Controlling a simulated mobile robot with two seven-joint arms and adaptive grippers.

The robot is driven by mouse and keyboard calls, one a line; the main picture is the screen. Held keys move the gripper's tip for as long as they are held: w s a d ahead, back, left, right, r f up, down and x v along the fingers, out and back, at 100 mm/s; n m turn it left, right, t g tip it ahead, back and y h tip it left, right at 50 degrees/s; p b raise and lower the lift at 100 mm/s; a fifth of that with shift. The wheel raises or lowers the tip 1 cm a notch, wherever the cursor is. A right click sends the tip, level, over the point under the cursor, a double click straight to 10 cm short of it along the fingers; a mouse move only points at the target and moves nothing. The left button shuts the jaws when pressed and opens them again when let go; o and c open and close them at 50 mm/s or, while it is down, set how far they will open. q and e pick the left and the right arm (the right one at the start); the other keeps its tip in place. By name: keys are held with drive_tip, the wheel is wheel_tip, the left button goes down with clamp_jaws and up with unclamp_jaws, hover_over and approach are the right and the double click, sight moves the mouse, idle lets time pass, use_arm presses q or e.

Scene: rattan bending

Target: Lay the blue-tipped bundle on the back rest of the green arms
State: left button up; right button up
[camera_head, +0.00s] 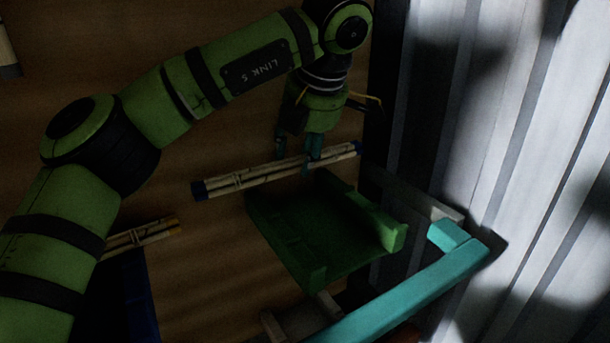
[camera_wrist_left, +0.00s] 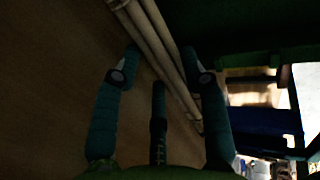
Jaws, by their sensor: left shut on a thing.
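The blue-tipped bundle (camera_head: 245,177) is a set of pale jointed canes with dark blue ends. In the head view it lies nearly level, its right end a little higher in the picture. My left gripper (camera_head: 300,160) is shut on it near the middle, fingers pointing down. In the left wrist view, the canes (camera_wrist_left: 157,45) run between the fingers (camera_wrist_left: 163,75). The green arms (camera_head: 325,235) form a dark green cradle with raised ends, just below and right of the bundle in the picture. The bundle appears held above its far edge; contact cannot be told. My right gripper is not in view.
A yellow-tipped bundle (camera_head: 140,236) lies by a dark blue support (camera_head: 140,290) at lower left, partly behind my arm. A turquoise bar (camera_head: 410,295) crosses the lower right. A pale corrugated wall (camera_head: 520,130) stands at right. The scene is dim.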

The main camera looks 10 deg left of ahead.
use_arm(q)
wheel_tip(320, 180, down, 4)
drive_tip(key=shift+w+f+p, duration=0.1)
drive_tip(key=shift+p, duration=0.7)
drive_tip(key=shift+f, duration=0.4)
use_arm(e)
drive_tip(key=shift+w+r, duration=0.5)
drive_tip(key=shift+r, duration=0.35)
use_arm(q)
drive_tip(key=shift+f, duration=0.1)
drive_tip(key=o, duration=1.2)
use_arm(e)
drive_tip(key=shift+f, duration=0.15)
